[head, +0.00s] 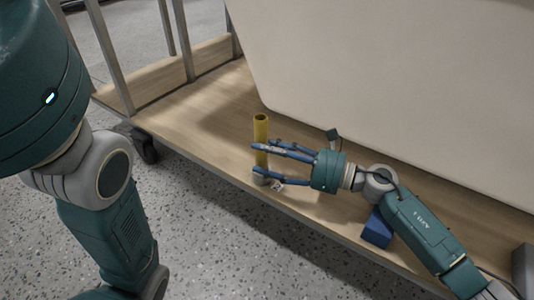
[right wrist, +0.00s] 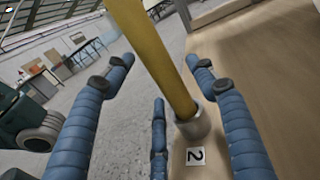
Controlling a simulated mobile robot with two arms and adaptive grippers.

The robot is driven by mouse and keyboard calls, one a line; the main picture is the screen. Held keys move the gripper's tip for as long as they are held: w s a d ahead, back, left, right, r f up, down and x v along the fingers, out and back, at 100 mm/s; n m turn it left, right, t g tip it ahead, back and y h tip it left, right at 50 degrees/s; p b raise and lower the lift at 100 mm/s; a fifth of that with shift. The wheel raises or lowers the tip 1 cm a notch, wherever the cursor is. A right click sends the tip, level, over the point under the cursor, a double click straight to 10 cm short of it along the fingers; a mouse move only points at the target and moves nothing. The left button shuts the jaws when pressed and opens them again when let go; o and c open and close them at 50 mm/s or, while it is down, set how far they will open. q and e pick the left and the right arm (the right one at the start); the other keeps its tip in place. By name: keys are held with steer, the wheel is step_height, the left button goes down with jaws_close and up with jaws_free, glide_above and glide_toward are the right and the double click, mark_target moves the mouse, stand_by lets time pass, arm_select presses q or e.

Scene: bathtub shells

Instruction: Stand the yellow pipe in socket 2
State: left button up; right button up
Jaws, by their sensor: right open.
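The yellow pipe (head: 261,128) stands roughly upright on the wooden deck. In the right wrist view the pipe (right wrist: 155,50) has its lower end inside a grey ring socket (right wrist: 193,128). A label reading 2 (right wrist: 195,156) lies beside that socket. My right gripper (head: 256,159) reaches in from the right, low at the pipe. Its blue fingers are spread on different sides of the pipe, and gaps show between them and the pipe in the right wrist view (right wrist: 160,78). It is open. My left arm shows at the left, but its gripper is out of view.
A large cream tub shell (head: 390,80) rises behind the pipe and my right arm. A blue block (head: 377,228) lies on the deck below my right forearm. Grey metal posts (head: 182,40) stand at the deck's far left end. Speckled floor lies in front.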

steer(key=v, duration=0.7)
steer(key=shift+d, duration=0.25)
steer(key=shift+s, duration=0.1)
